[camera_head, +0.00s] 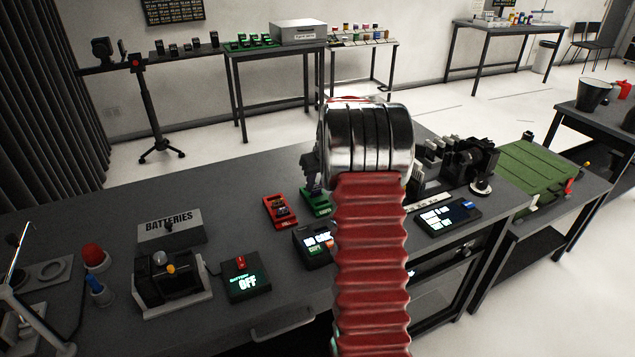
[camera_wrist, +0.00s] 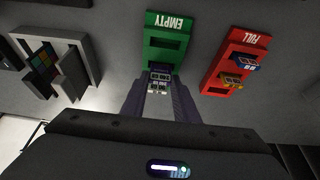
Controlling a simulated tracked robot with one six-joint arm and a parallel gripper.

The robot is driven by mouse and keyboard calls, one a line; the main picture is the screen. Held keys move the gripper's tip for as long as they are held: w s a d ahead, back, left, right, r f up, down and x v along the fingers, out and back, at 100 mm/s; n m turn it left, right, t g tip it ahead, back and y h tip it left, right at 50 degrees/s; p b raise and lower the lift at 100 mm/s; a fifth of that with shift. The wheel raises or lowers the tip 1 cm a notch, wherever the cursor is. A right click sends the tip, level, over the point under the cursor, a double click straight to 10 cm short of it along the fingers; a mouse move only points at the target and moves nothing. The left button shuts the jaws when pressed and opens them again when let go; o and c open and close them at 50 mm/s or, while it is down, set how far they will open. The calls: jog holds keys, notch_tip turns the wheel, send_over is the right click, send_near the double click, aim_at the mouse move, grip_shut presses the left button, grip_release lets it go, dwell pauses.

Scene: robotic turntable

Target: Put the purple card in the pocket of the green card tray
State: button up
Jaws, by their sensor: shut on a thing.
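The green card tray (camera_wrist: 152,30), marked EMPTY, lies on the bench and also shows in the head view (camera_head: 318,207). A dark pocket shows in its middle. My gripper (camera_wrist: 159,84) is shut on the purple card (camera_wrist: 159,78), a small dark piece with pale markings, at the tray's near end in the wrist view. The card overlaps that end of the tray; I cannot tell whether it touches. In the head view my arm hides most of the gripper, and the card cannot be made out.
A red tray (camera_wrist: 219,65), marked FULL, lies right of the green one in the wrist view, holding blue and yellow cards. A dark device with a coloured screen (camera_head: 314,243) stands in front of the trays. A battery device (camera_head: 172,278) stands further left.

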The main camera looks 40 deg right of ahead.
jog(key=shift+f, duration=0.8)
jog(key=o, duration=1.1)
jog(key=shift+r, duration=0.15)
jog(key=v, duration=1.3)
jog(key=shift+s+r, duration=0.15)
jog(key=shift+s, duration=0.05)
jog(key=shift+a, duration=0.1)
